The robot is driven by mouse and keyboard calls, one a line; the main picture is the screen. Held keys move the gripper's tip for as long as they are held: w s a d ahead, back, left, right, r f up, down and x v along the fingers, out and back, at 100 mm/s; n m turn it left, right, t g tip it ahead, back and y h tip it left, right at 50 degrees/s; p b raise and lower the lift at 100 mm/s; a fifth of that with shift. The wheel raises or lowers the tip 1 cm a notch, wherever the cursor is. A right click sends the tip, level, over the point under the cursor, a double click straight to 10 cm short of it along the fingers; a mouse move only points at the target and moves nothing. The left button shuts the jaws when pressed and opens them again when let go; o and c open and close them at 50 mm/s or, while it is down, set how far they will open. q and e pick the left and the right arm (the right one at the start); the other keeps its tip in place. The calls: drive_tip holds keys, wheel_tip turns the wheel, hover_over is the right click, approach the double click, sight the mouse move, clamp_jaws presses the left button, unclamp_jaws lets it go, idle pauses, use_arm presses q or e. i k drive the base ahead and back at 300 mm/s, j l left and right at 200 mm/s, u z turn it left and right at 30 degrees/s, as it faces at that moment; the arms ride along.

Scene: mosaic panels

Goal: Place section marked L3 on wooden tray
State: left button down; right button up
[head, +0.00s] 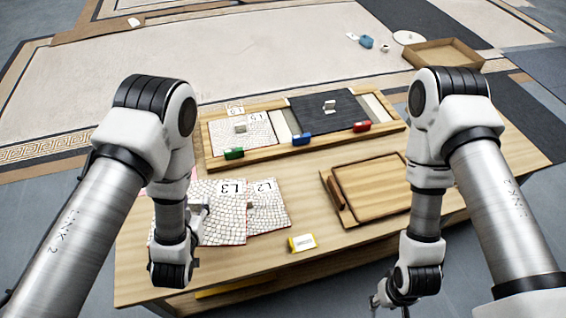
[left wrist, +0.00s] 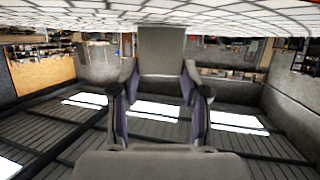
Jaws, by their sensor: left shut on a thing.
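The mosaic section marked L3 (head: 224,226) is a pale cracked-tile panel at the left of the table, overlapping the section marked L2 (head: 270,212). My left gripper (head: 199,207) is at its left part, shut on it, mostly hidden behind my arm. In the left wrist view, the fingers (left wrist: 160,105) are beneath the tiled panel (left wrist: 160,18), which fills the top edge. I cannot tell how far L3 is above the table. The wooden tray (head: 346,215) is empty, right of the sections. My right gripper (head: 382,298) is low beside the table's front edge; its jaws are unclear.
A wooden frame (head: 270,157) at the back holds a pale mosaic section and a dark panel (head: 340,118). A yellow labelled block (head: 302,243) lies near the table's front edge.

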sight(380, 185)
drive_tip(key=k+l, duration=0.1)
drive_tip(key=l, duration=1.3)
drive_tip(key=k+l, duration=0.15)
drive_tip(key=l, duration=1.25)
drive_tip(key=k+l, duration=0.15)
drive_tip(key=l, duration=0.55)
drive_tip(key=i, duration=0.85)
